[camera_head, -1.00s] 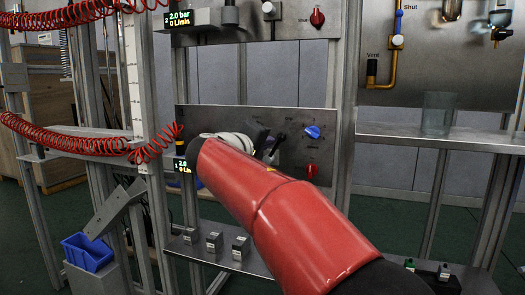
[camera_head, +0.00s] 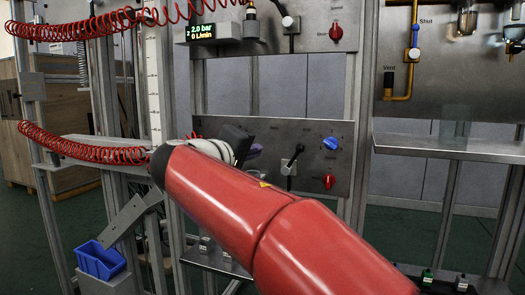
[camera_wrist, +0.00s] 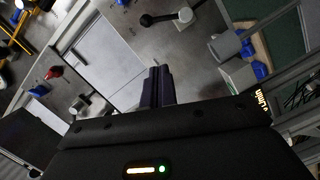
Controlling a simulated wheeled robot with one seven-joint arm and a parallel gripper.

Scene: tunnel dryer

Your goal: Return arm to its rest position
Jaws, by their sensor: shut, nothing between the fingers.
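My gripper (camera_wrist: 157,86) shows in the wrist view with its two dark fingers together and nothing between them. In the head view its dark body and fingers (camera_head: 252,150) show past the end of my red arm, which hides part of it. It is in front of the lower metal panel (camera_head: 320,122), near a black lever (camera_head: 291,160). I cannot tell the exact gap to the panel. My arm is bent forward across the middle of the head view.
The lower panel carries a blue knob (camera_head: 330,143) and a red knob (camera_head: 328,181). Red coiled hoses (camera_head: 85,150) hang at the left. A shelf (camera_head: 440,146) with a clear glass (camera_head: 455,122) stands right. A blue bin (camera_head: 100,260) sits low left.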

